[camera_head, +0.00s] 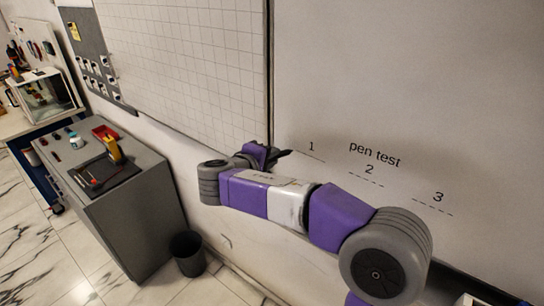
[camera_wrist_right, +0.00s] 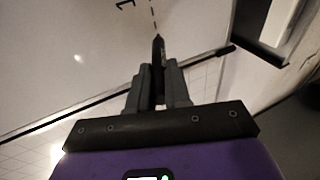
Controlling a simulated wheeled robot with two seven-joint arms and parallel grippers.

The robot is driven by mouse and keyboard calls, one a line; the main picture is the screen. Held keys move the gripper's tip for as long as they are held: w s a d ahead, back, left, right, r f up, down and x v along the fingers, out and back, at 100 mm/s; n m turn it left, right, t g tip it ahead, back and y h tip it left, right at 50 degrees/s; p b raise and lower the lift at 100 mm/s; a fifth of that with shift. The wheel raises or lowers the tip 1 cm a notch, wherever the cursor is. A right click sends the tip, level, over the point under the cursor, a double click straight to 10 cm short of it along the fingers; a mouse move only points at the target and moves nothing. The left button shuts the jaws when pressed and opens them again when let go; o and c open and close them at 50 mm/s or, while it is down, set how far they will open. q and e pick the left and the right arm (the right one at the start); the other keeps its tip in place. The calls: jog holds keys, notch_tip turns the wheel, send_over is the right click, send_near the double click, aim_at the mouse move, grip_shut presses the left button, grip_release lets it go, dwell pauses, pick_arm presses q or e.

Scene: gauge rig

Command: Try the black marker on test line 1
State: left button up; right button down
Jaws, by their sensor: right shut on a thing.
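My right gripper (camera_head: 272,155) is at the whiteboard (camera_head: 400,80), just left of test line 1 (camera_head: 311,156). It is shut on the black marker (camera_head: 284,154), which also shows between the fingers (camera_wrist_right: 158,85) in the right wrist view. The marker's dark tip (camera_wrist_right: 158,42) points at the near end of the dashed test line 1 (camera_wrist_right: 154,16), beside the printed 1 (camera_wrist_right: 125,4). I cannot tell whether the tip touches the board. My left gripper is in neither view.
Test lines 2 (camera_head: 366,183) and 3 (camera_head: 433,208) lie to the right under "pen test". A gridded board (camera_head: 180,60) adjoins on the left. A grey cabinet (camera_head: 150,200) with a dark tray (camera_head: 108,172) and a bin (camera_head: 188,254) stand lower left.

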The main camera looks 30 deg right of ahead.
jog(key=shift+s+a+b, duration=0.15)
jog(key=shift+s+a, duration=0.2)
jog(key=shift+a, duration=0.5)
jog(key=shift+s+a+b, duration=0.2)
jog(key=shift+s+a, duration=0.15)
jog(key=shift+a, duration=0.5)
jog(key=shift+s+a+b, duration=0.15)
jog(key=shift+s+a, duration=0.2)
jog(key=shift+a, duration=0.5)
jog(key=a, duration=0.1)
jog(key=s+a, duration=0.1)
jog(key=shift+a, duration=0.35)
jog(key=shift+d, duration=0.15)
jog(key=shift+w+d, duration=0.4)
jog(key=shift+d, duration=0.65)
jog(key=shift+w+d, duration=0.45)
jog(key=shift+d, duration=0.6)
jog(key=shift+w+d, duration=0.4)
jog(key=shift+d, duration=0.65)
jog(key=shift+w+d, duration=0.4)
jog(key=shift+d, duration=0.45)
jog(key=shift+s, duration=0.1)
